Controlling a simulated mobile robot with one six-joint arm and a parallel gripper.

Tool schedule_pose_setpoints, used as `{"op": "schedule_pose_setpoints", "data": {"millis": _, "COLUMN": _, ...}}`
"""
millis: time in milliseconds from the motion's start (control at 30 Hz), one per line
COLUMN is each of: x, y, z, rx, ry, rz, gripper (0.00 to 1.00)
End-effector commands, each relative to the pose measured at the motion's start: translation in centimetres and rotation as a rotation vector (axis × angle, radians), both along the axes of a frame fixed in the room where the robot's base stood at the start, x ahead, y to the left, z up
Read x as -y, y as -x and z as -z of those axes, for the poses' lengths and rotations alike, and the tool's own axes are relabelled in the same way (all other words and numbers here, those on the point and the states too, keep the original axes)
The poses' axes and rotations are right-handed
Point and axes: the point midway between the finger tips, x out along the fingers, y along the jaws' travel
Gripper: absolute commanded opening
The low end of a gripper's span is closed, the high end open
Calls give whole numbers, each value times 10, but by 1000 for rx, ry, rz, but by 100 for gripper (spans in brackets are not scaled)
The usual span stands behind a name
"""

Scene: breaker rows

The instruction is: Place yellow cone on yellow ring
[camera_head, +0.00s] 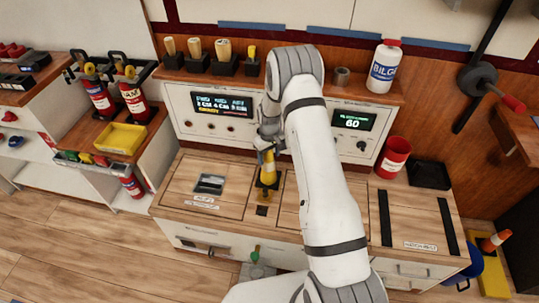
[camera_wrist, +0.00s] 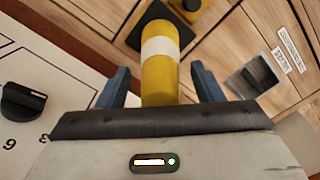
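The yellow cone (camera_head: 268,168) with a white band stands on the wooden counter top, on a black square base. It also shows in the wrist view (camera_wrist: 160,75), lying between my two blue fingers. My gripper (camera_head: 268,143) is at the cone's upper end; in the wrist view (camera_wrist: 161,92) a gap shows between the cone and each finger, so it is open around the cone. I cannot make out a yellow ring for certain. A small dark round item with yellow is cut by the top edge of the wrist view (camera_wrist: 188,6).
A panel with two screens (camera_head: 222,104) stands close behind the cone. A white bottle (camera_head: 385,67) and a row of wooden-handled items (camera_head: 196,54) are on the shelf above. A red can (camera_head: 393,158) and a black tray (camera_head: 429,173) stand at right. An orange cone (camera_head: 493,241) is far right.

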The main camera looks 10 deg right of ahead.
Motion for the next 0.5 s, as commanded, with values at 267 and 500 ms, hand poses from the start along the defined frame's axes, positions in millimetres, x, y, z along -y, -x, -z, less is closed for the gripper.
{"op": "schedule_pose_setpoints", "data": {"millis": 267, "x": 0, "y": 0, "z": -4, "rx": 0, "ry": 0, "rz": 1, "gripper": 60}}
{"op": "schedule_pose_setpoints", "data": {"millis": 500, "x": 1, "y": -1, "z": -42, "rx": 4, "ry": 0, "rz": 1, "gripper": 60}}
